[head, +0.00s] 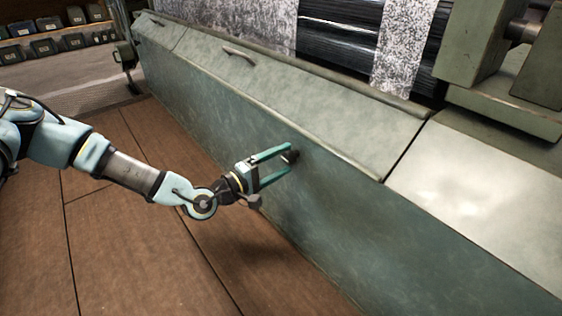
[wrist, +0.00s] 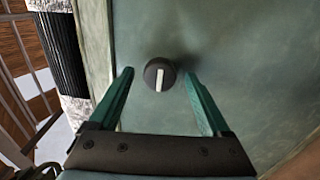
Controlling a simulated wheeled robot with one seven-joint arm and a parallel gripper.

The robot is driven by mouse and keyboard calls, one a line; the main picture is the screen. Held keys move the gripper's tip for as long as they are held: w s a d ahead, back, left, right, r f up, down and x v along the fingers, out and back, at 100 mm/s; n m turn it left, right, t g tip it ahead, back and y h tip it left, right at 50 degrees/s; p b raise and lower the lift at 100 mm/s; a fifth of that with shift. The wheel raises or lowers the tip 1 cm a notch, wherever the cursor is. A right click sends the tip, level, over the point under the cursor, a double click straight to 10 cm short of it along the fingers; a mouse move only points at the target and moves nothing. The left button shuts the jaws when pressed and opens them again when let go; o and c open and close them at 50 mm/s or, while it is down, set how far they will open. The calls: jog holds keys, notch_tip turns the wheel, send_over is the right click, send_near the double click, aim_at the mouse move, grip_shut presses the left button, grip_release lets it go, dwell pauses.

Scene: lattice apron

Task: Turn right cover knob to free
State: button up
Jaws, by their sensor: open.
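The cover knob (wrist: 160,74) is a round black knob with a pale bar across its face, on the green front panel (wrist: 225,30). In the wrist view the bar stands nearly upright. In the head view the knob (head: 291,155) is a small dark shape at the ends of the fingers, partly hidden by them. My gripper (wrist: 158,80) is open, with one green finger on each side of the knob and a gap on both sides. In the head view my gripper (head: 285,160) reaches to the panel from the left. I cannot tell whether the fingertips touch the panel.
A sloped green cover (head: 310,95) with a handle (head: 239,56) lies above the panel. Dark rollers and speckled sheet stand behind it. Brown floor (head: 120,220) in front is clear. Shelves with dark boxes (head: 45,47) stand at the far left.

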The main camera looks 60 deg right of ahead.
jog(key=p+v, duration=0.1)
jog(key=v, duration=0.9)
jog(key=shift+a+p, duration=0.35)
jog(key=shift+a, duration=0.05)
jog(key=shift+w, duration=0.1)
